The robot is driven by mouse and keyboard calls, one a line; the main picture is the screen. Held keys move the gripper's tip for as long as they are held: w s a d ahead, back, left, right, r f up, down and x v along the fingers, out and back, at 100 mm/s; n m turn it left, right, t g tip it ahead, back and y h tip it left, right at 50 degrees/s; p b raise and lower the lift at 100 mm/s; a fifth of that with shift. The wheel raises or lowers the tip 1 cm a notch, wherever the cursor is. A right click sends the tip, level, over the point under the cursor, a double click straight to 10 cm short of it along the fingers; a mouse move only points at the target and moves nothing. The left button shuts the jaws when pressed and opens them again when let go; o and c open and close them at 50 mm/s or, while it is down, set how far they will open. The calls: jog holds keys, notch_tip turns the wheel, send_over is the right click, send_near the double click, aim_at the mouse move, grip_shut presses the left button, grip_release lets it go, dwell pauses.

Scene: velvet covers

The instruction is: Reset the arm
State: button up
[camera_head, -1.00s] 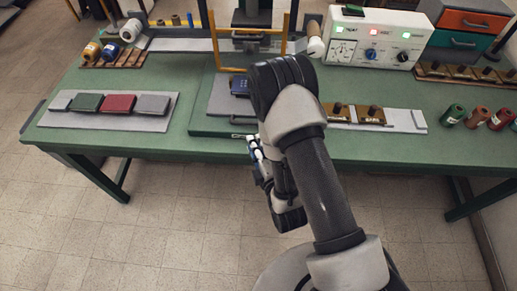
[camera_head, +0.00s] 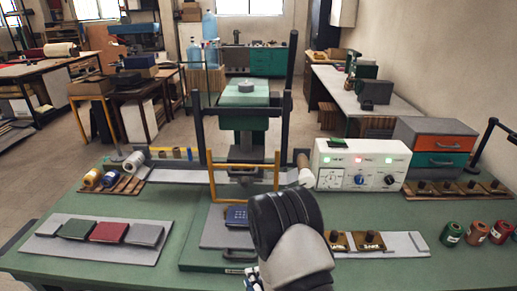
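My arm rises from the bottom of the picture, its grey and black joint in front of the green table's near edge. Only a small blue and white part at the arm's lower left shows near the bottom edge; the gripper's fingers are out of the picture. The green table (camera_head: 60,206) spans the view. On it stands a green press (camera_head: 246,96) with a yellow guard frame (camera_head: 245,168). A small blue item (camera_head: 237,215) lies on the plate below the frame, partly beside my arm.
Left is a grey board (camera_head: 48,228) with several coloured covers. A white control box (camera_head: 352,165) stands right of the press. Spools (camera_head: 452,233) stand at the right edge. A board with brass-coloured blocks (camera_head: 368,241) lies beside my arm. Other workbenches stand behind.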

jog(key=w+d+r+m+g+h, duration=0.1)
jog(key=d+r+m+g+h, duration=0.1)
jog(key=d+r+m, duration=0.4)
jog(key=w+d+r+m+g+h, duration=0.15)
jog(key=r+m, duration=0.25)
jog(key=r, duration=0.5)
jog(key=s+d+r+m+g, duration=0.2)
jog(key=s+r+m, duration=0.1)
jog(key=s, duration=0.5)
jog(key=s+d+r+m+g+h, duration=0.1)
jog(key=s+d+r+m+g, duration=0.1)
jog(key=s, duration=0.6)
jog(key=s+d+r+m+g, duration=0.2)
jog(key=s+r+m, duration=0.3)
jog(key=s, duration=0.4)
jog(key=shift+d+h, duration=0.35)
jog(key=shift+d, duration=0.5)
